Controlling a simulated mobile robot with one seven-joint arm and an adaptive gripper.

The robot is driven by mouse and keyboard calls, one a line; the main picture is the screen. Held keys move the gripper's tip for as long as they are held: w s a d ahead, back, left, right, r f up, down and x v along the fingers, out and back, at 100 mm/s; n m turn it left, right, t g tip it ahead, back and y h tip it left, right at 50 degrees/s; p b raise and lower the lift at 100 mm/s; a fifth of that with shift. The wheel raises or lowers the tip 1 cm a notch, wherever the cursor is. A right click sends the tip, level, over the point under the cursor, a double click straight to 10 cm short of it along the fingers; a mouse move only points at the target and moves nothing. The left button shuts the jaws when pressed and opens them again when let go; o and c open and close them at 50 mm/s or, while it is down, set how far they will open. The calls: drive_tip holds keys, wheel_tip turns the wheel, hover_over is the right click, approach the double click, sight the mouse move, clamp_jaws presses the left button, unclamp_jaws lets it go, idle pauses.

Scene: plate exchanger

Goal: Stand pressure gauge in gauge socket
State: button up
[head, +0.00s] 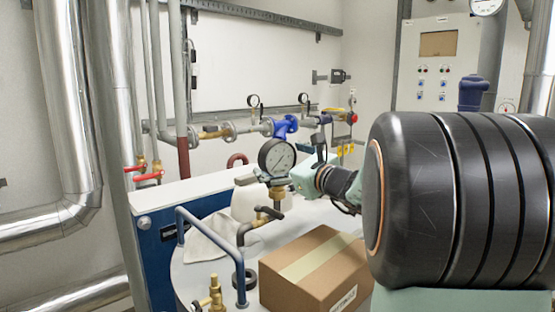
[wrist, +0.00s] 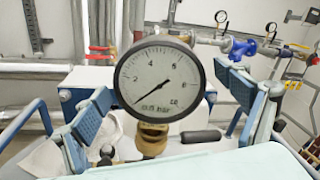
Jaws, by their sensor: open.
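The pressure gauge (head: 277,157) is upright, with a round white dial, black rim and brass stem. In the wrist view the gauge (wrist: 162,82) faces me, and its brass base (wrist: 151,138) shows below the dial. The stem goes down to a brass fitting (head: 276,193) on a dark pipe with a valve handle, apparently the gauge socket. The exact seat of the stem is hard to make out. My gripper (head: 279,179) is open around the gauge. In the wrist view its blue-padded fingers stand left and right of the dial, with gaps.
A cardboard box (head: 312,268) lies in front of the pipe. A blue rail (head: 208,250) and brass fittings (head: 214,296) stand at the left front. A pale container (head: 247,202) and white cloth (head: 207,243) lie behind. Pipes with small gauges run along the back wall.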

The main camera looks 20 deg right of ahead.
drive_tip(key=v, duration=1)
drive_tip(key=shift+s, duration=0.4)
drive_tip(key=shift+d+r, duration=0.1)
